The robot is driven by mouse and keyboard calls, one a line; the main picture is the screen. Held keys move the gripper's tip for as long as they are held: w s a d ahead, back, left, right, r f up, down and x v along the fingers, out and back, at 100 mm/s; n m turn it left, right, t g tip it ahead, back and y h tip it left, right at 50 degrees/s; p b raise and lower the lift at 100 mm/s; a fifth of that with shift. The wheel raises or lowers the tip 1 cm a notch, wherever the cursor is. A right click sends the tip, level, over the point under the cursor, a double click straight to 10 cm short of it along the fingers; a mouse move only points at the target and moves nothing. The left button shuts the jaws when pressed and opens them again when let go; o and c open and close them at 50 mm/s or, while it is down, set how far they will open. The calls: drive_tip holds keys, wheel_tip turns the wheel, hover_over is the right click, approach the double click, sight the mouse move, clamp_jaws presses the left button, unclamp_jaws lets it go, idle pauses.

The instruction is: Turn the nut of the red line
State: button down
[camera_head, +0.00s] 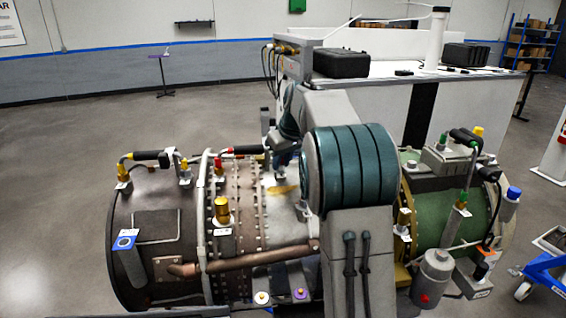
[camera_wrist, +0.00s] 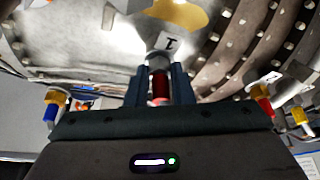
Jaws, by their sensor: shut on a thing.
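My gripper (camera_wrist: 160,78) is shut around a red fitting (camera_wrist: 160,88) in the wrist view, one dark blue finger on each side. A silver nut-like end (camera_wrist: 158,62) shows at the fingertips, below a white label with a black mark on the metal casing. There, a red fitting with a black grip (camera_head: 240,150) sits on top of the turbine, left of my arm. Whether it belongs to the held line cannot be told.
The brown and silver turbine casing (camera_head: 152,252) fills the space around my gripper. In the wrist view, a blue fitting (camera_wrist: 51,108) stands to the left; a second red one (camera_wrist: 263,103) and a yellow one (camera_wrist: 299,118) stand to the right. A white bench (camera_head: 400,68) stands behind.

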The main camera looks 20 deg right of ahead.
drive_tip(key=m+h, duration=0.1)
drive_tip(key=m, duration=0.3)
drive_tip(key=shift+a+m+h, duration=0.2)
drive_tip(key=shift+m+h, duration=0.2)
drive_tip(key=shift+m, duration=0.3)
drive_tip(key=c, duration=1.2)
unclamp_jaws()
drive_tip(key=shift+c, duration=0.2)
drive_tip(key=shift+r, duration=0.1)
drive_tip(key=b+v, duration=0.2)
drive_tip(key=v, duration=1.1)
drive_tip(key=shift+s+r, duration=0.25)
drive_tip(key=shift+a, duration=0.1)
